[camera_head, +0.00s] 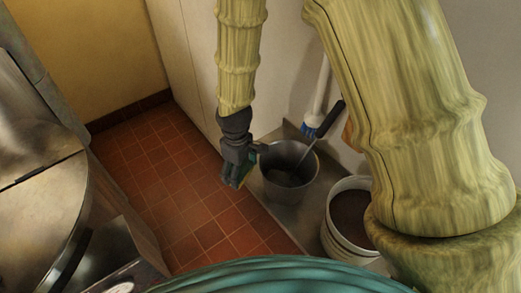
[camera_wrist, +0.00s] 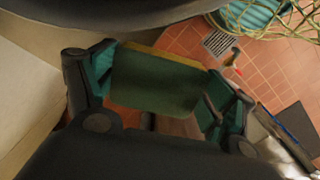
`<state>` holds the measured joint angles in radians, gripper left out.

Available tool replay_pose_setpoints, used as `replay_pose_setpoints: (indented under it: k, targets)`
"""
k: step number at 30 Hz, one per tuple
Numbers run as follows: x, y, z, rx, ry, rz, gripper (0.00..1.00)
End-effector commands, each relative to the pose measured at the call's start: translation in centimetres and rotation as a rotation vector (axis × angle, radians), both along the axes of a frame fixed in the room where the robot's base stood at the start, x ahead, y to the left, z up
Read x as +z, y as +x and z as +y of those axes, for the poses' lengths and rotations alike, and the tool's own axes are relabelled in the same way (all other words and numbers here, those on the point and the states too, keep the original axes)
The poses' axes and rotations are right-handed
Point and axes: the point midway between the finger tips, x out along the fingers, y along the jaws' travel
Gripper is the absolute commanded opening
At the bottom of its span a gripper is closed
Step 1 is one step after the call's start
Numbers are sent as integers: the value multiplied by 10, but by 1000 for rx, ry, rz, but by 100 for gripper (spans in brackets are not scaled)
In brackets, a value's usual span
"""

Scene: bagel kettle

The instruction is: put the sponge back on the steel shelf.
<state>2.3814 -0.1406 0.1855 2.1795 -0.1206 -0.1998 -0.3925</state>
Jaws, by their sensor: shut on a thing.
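My gripper (camera_head: 238,178) hangs pointing down, shut on the sponge (camera_head: 247,168). In the wrist view the sponge (camera_wrist: 155,82) is a dark green block with a yellow edge, gripped between the two teal finger pads of my gripper (camera_wrist: 160,80). In the head view the fingers hide most of the sponge. The steel shelf (camera_head: 303,213) is a low grey ledge along the wall. My gripper is at the shelf's left edge, just left of the grey pot; whether the sponge touches the shelf I cannot tell.
A grey pot (camera_head: 274,164) with a black-handled utensil (camera_head: 331,119) and a white bucket (camera_head: 337,237) with dark contents stand on the shelf. A blue-bristled brush (camera_head: 310,128) leans at the wall. Red tile floor (camera_head: 175,190) lies open leftward. A large steel kettle (camera_head: 40,200) stands far left.

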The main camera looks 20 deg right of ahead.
Motion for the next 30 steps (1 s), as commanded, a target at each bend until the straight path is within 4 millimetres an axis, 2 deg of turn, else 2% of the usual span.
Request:
replay_pose_setpoints:
  k: [18, 23, 30]
  targets:
    - [-8, 84, -86, -4, 1, 1, 58]
    - [-11, 93, -96, -2, 1, 1, 58]
    - [-23, 94, -97, -2, 0, 3, 58]
